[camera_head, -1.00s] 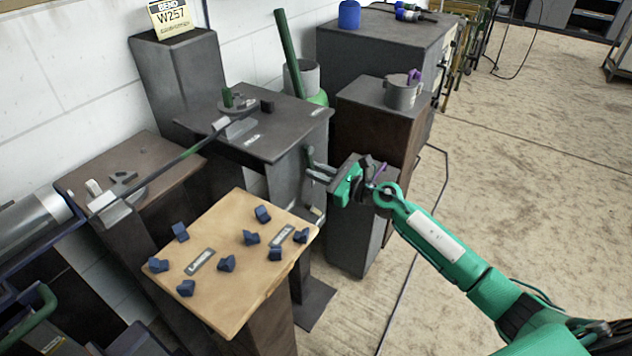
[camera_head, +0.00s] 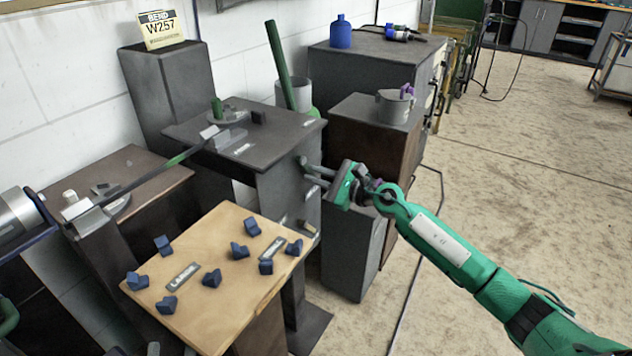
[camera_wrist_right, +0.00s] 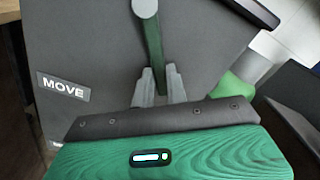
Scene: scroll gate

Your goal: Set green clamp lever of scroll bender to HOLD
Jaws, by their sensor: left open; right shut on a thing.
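The scroll bender's grey stand (camera_head: 262,143) is in the middle of the head view. My right gripper (camera_head: 310,174) reaches its side from the right. In the right wrist view, the green clamp lever (camera_wrist_right: 153,45) hangs from a round grey pivot against a dark panel. My right gripper (camera_wrist_right: 160,88) is shut on the lever's free end, one finger on each side. A white MOVE label (camera_wrist_right: 63,87) is on the panel, left of the lever. I cannot read a HOLD label in either view. My left gripper is not in view.
A wooden-topped table (camera_head: 215,318) with several blue blocks stands in front. A long bar (camera_head: 150,180) spans the bender top and the brown bench (camera_head: 125,165).

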